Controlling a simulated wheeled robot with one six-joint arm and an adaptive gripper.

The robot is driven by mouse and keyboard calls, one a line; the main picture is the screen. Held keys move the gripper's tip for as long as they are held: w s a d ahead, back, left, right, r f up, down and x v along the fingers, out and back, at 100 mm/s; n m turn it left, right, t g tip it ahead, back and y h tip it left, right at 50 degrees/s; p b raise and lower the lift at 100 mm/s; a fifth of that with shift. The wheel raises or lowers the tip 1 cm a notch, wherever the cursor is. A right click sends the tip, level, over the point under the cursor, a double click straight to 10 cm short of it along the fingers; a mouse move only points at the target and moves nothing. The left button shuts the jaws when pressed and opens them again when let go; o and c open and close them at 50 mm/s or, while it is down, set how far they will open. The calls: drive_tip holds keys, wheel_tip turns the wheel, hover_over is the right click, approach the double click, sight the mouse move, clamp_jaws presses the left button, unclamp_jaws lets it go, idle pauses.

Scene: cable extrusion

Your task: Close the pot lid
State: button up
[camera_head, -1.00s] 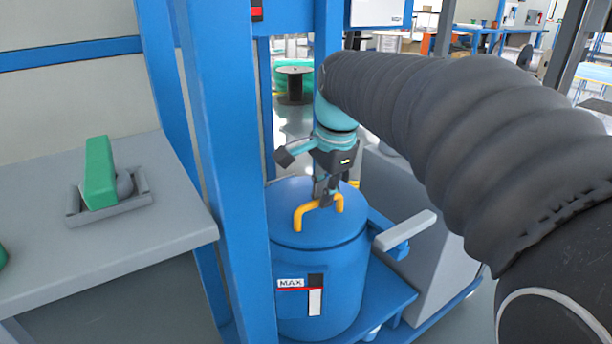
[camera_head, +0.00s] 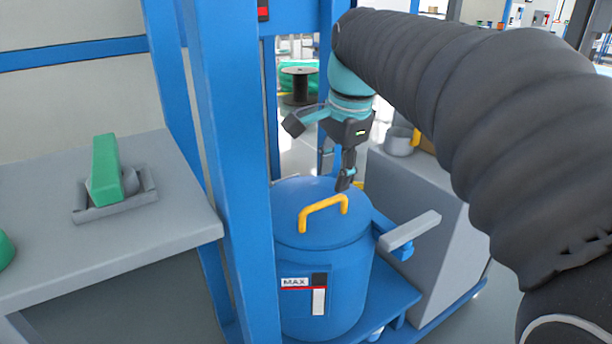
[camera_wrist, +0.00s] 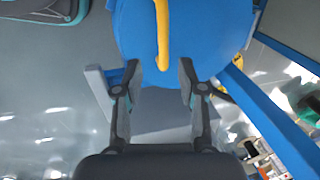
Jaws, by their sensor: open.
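The blue pot (camera_head: 345,285) stands on a blue platform, with a MAX label on its front. Its blue lid (camera_head: 290,205) lies flat on top and covers the opening. The yellow handle (camera_head: 323,208) arches over the lid. In the wrist view the lid (camera_wrist: 205,35) and the handle (camera_wrist: 162,40) show at the top, ahead of the fingers. My gripper (camera_head: 345,183) is beside the handle, to its upper right, and apart from it. In the wrist view my gripper (camera_wrist: 160,75) has its two fingers spread with nothing between them.
A blue post (camera_head: 228,170) rises just left of the pot. A grey arm-like bar (camera_head: 410,230) sticks out at the pot's right, near a grey cabinet (camera_head: 440,220). A grey table (camera_head: 60,245) with a green-handled tool (camera_head: 105,170) is at the left.

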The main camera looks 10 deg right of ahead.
wheel_tip(320, 180, up, 6)
drive_tip(key=s, duration=0.1)
drive_tip(key=shift+d, duration=0.2)
drive_tip(key=shift+s, duration=0.1)
